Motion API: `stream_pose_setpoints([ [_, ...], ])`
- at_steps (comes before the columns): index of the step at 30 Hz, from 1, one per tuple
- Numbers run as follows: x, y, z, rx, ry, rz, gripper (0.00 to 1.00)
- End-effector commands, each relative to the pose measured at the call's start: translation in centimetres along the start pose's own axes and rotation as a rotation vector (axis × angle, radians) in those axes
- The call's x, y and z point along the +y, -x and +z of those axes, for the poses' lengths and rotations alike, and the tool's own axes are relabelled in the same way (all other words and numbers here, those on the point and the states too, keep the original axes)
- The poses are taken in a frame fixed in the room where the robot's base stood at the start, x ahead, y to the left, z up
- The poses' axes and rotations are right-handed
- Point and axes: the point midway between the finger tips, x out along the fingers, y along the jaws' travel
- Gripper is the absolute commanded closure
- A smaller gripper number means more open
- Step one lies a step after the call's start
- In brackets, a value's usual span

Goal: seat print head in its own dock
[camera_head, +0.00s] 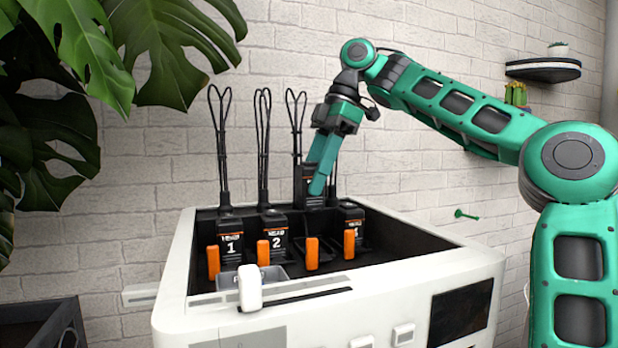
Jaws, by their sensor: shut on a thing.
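A black print head (306,192) with a thin orange band and a cable loop on top is held in my gripper (318,184). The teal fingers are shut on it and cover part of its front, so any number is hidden. It is upright and higher than the other heads, above the third dock (314,248) from the left, which looks empty and has an orange lever (312,254). Whether the head is directly over that dock or behind it, I cannot tell.
Head 1 (230,236), head 2 (273,232) and a right-hand head (349,222) with an unclear number stand in docks inside the white printer housing (400,282). Orange levers stand before them. Tall cable loops rise close to my gripper. Plant leaves hang at left.

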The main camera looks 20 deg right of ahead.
Motion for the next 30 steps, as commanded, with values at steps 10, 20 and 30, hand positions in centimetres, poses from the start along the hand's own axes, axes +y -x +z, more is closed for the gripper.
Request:
stream_pose_setpoints([
  [10,0.0,-1.8,1.2,-0.001,-0.005,0.001,0.88],
  [20,0.0,-3.6,1.9,-0.001,-0.006,0.001,0.88],
  [30,0.0,-5.4,2.7,-0.001,-0.006,0.001,0.88],
])
